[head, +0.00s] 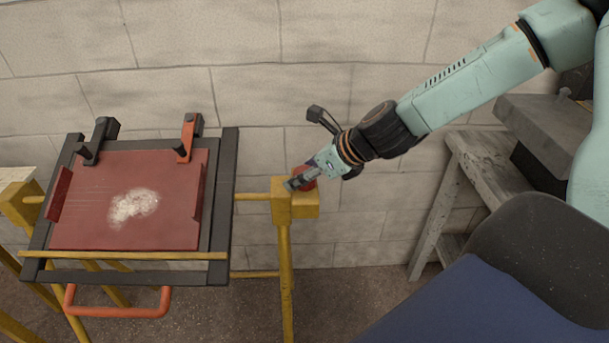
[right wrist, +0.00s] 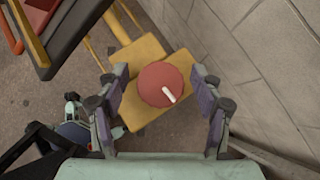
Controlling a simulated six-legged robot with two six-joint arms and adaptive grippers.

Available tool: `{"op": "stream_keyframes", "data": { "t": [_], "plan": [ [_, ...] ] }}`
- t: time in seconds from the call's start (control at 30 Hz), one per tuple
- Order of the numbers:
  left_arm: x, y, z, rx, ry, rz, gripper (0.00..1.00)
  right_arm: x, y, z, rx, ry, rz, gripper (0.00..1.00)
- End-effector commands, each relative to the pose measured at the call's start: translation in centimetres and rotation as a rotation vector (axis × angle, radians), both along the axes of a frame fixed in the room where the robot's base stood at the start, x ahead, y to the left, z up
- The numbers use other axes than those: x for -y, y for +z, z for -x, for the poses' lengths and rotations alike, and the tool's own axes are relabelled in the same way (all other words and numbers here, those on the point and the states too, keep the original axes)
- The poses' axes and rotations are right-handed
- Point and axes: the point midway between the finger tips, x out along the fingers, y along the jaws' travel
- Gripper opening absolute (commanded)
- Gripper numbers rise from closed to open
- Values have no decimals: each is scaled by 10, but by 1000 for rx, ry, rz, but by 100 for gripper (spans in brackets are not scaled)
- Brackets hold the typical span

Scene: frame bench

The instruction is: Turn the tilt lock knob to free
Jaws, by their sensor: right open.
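The tilt lock knob (right wrist: 164,84) is a round red knob with a white pointer line, on a yellow block (right wrist: 150,52) of the stand. In the right wrist view the line points toward the lower right. My right gripper (right wrist: 163,88) is open, with one finger on each side of the knob and a gap on both sides. In the head view my right gripper (head: 301,181) is at the yellow block (head: 283,205) and mostly hides the red knob (head: 306,174). I cannot tell how deep the fingers reach around it. My left gripper is not in view.
A dark tilting frame (head: 225,200) holds a red panel (head: 175,210) with a whitish patch, left of the knob. Black and orange clamps sit on its top edge, and an orange handle (head: 118,312) hangs below. A block wall stands close behind. A grey bench (head: 480,170) is at right.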

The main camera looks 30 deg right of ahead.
Motion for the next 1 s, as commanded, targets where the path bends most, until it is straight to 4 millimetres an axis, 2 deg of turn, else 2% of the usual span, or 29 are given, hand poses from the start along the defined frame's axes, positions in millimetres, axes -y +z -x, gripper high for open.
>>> {"op": "stream_keyframes", "data": {
  "t": [0.2, 0.83, 1.0],
  "plan": [
    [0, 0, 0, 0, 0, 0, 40, 0, 1, 0, 0, 0, 0, 66],
    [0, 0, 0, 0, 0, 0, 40, 0, 0, 0, 0, -1, -1, 13],
    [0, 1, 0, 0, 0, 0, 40, 0, 0, 0, -1, 6, -1, 11]
  ]
}}
